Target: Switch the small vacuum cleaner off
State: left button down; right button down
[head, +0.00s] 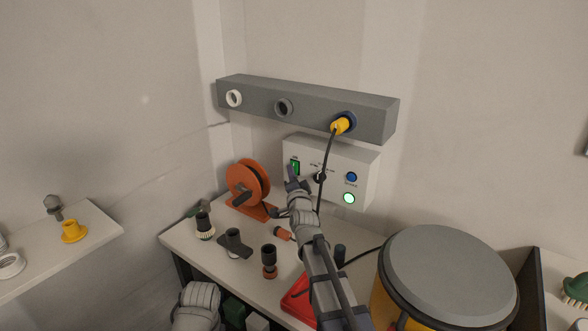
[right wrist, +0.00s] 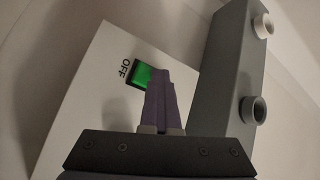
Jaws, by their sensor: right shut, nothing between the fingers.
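A white control box (head: 333,155) on the wall carries a green rocker switch (head: 295,166) at its left. In the right wrist view the green switch (right wrist: 142,75) sits in a dark frame beside the word OFF. My right gripper (head: 291,176) is shut and empty, its purple fingertips at the switch. In the right wrist view the fingertips (right wrist: 158,75) overlap the switch's edge; I cannot tell whether they touch it. A yellow drum with a grey lid (head: 450,272), seemingly the vacuum cleaner, stands at the right.
A grey rail (head: 262,105) above the box has sockets and a yellow plug (head: 341,125) with a black cable. The box also has a knob, a blue button (head: 351,177) and a lit green one (head: 349,198). An orange reel (head: 243,185) and several fittings crowd the bench.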

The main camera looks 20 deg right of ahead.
jog(key=shift+s+a+r+p, duration=0.15)
jog(key=shift+s+a+p, duration=0.05)
jog(key=shift+s+a, duration=0.7)
jog(key=shift+s+a+r+p, duration=0.15)
jog(key=shift+s+a, duration=0.55)
jog(key=shift+a, duration=0.25)
